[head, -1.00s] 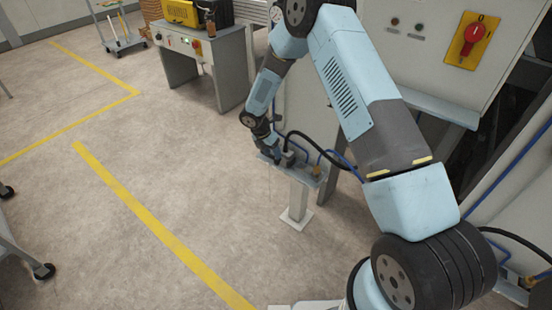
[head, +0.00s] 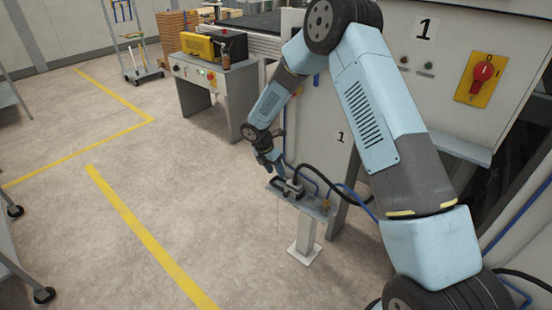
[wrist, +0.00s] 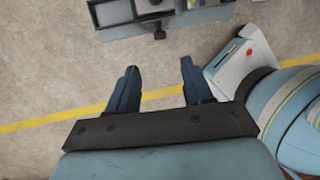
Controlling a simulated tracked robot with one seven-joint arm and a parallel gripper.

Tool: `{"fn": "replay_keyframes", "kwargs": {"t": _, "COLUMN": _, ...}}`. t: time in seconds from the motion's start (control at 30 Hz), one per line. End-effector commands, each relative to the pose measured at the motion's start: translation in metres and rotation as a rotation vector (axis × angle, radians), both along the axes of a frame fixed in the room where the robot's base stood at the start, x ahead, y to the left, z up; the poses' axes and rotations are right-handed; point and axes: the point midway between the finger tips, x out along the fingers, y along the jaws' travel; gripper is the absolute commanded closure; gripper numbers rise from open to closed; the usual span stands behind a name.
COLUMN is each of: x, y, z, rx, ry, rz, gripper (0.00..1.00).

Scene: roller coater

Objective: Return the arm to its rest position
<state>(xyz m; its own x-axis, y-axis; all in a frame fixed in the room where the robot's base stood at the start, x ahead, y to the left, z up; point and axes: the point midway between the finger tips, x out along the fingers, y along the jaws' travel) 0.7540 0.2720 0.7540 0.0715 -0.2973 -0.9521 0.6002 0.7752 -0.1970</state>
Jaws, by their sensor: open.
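My arm (head: 372,105) reaches out from the lower right, bends at a high elbow and hangs down toward a small grey shelf (head: 322,213) on a post. My gripper (head: 270,168) is just above the shelf's left end, pointing down. The same shelf's dark fittings (wrist: 155,12) show at the top of that view, apart from the fingertips.
A black hose (head: 340,193) and a blue hose run beside the shelf. A machine panel with a red switch (head: 483,71) stands close on the right. A control desk (head: 215,85) is behind. The floor left of the shelf, with yellow lines (head: 140,230), is clear.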

Motion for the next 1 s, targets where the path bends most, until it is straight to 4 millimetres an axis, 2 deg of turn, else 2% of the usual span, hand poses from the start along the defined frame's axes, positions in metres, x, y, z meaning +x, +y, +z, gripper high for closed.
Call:
{"fn": "replay_keyframes", "kwargs": {"t": 0.17, "x": 0.001, "y": -0.002, "z": 0.005, "rx": 0.001, "ry": -0.007, "rz": -0.012, "gripper": 0.49}}
{"fn": "replay_keyframes", "kwargs": {"t": 0.27, "x": 0.002, "y": -0.009, "z": 0.023, "rx": 0.007, "ry": -0.029, "rz": -0.059, "gripper": 0.49}}
{"fn": "replay_keyframes", "kwargs": {"t": 0.47, "x": 0.000, "y": -0.041, "z": 0.089, "rx": 0.030, "ry": -0.113, "rz": -0.247, "gripper": 0.49}}
{"fn": "replay_keyframes", "kwargs": {"t": 0.67, "x": -0.013, "y": -0.075, "z": 0.154, "rx": 0.064, "ry": -0.198, "rz": -0.458, "gripper": 0.49}}
{"fn": "replay_keyframes", "kwargs": {"t": 1.0, "x": -0.050, "y": -0.128, "z": 0.246, "rx": 0.137, "ry": -0.328, "rz": -0.801, "gripper": 0.49}}
